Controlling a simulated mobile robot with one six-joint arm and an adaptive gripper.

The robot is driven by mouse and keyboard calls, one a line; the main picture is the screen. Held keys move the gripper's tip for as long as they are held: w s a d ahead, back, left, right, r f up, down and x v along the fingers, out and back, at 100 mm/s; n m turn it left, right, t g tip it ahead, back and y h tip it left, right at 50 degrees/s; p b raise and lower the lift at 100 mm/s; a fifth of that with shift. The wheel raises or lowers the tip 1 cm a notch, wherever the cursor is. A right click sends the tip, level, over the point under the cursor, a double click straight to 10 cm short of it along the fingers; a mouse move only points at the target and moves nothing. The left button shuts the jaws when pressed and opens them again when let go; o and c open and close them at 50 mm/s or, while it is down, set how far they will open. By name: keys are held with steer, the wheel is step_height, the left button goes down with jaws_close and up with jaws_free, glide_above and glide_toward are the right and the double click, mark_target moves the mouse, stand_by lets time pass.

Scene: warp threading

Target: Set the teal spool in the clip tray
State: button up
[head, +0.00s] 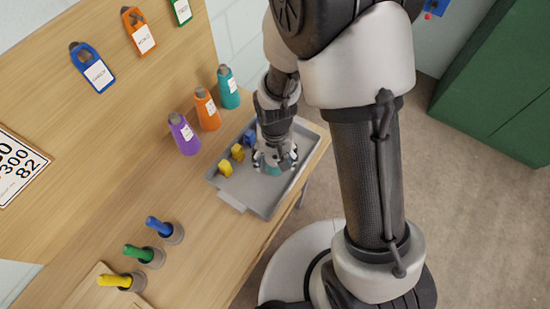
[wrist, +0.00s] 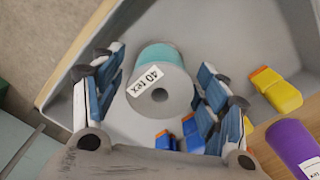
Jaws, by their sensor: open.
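In the head view my gripper (head: 273,160) is low over the right part of the tray and hides most of the spool. Another teal cone (head: 228,88) stands behind the tray.
Yellow clips (head: 226,168) and blue clips (head: 250,137) lie in the tray's left and back parts. Purple (head: 184,134) and orange (head: 207,109) cones stand left of it. Blue, green and yellow pegs (head: 137,253) are nearer on the table.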

step_height(320, 180, up, 13)
steer(key=p, duration=0.5)
step_height(320, 180, up, 14)
steer(key=t, duration=0.2)
glide_above(275, 157)
steer(key=s+d, duration=0.4)
steer(key=d, duration=0.2)
steer(key=s+d+r+t, duration=0.2)
steer(key=s+d+r, duration=0.2)
steer(key=s+r, duration=0.3)
steer(key=shift+s+d+r+n+t, duration=0.15)
steer(key=shift+s+d+n+t, duration=0.2)
steer(key=shift+s, duration=0.85)
steer(key=shift+a, duration=0.1)
